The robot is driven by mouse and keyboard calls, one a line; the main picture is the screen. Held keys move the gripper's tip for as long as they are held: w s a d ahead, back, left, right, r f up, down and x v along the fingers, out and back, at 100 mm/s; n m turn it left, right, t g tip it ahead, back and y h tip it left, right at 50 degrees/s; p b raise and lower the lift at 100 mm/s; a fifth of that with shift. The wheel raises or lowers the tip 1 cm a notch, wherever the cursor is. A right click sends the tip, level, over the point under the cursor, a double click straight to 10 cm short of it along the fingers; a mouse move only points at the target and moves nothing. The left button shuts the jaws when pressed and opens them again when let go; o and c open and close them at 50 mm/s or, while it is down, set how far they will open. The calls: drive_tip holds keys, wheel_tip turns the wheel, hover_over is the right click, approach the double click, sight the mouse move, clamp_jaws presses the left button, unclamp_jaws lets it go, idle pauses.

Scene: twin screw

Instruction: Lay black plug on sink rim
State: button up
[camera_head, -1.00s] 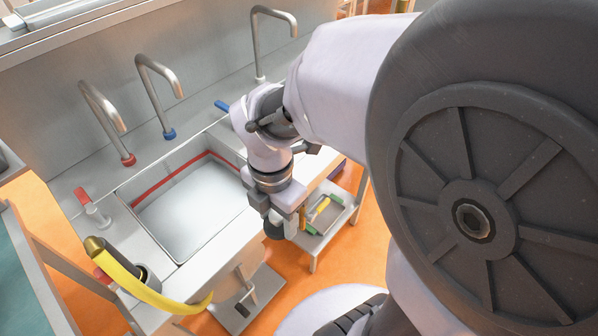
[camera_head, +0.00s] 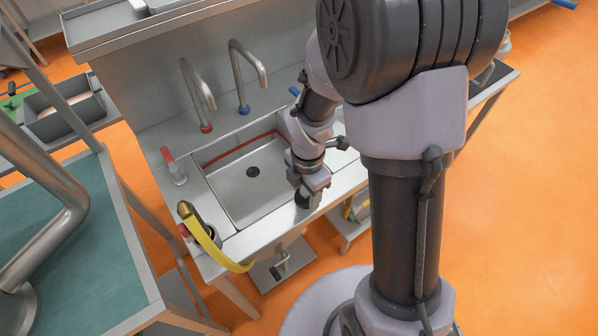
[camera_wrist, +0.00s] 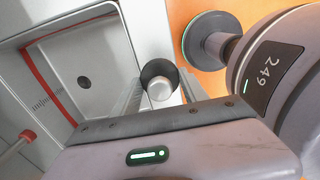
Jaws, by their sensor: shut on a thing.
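The black plug (camera_wrist: 152,72) shows in the wrist view between the two fingers of my gripper (camera_wrist: 158,92), with a round grey metal piece in its middle. My gripper is shut on it. In the head view my gripper (camera_head: 309,198) points down at the front rim of the sink (camera_head: 262,230), near the basin's right front corner. The plug is a dark shape (camera_head: 302,202) under the fingers there. I cannot tell whether it touches the rim. The steel basin (camera_head: 238,197) has an open dark drain hole (camera_head: 253,172).
Two curved taps, one with a red base (camera_head: 206,128) and one with a blue base (camera_head: 244,109), stand behind the basin. A yellow hose (camera_head: 212,246) hangs over the left front. A red-topped fitting (camera_head: 174,167) stands left. The front rim left of my gripper is clear.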

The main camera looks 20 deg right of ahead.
sight(304, 198)
drive_tip(key=f+b, duration=0.1)
drive_tip(key=f, duration=0.1)
drive_tip(key=f+b, duration=0.1)
drive_tip(key=f, duration=0.1)
drive_tip(key=shift+w, duration=0.4)
drive_tip(key=shift+r, duration=0.2)
drive_tip(key=shift+f, duration=0.2)
drive_tip(key=o, duration=1.4)
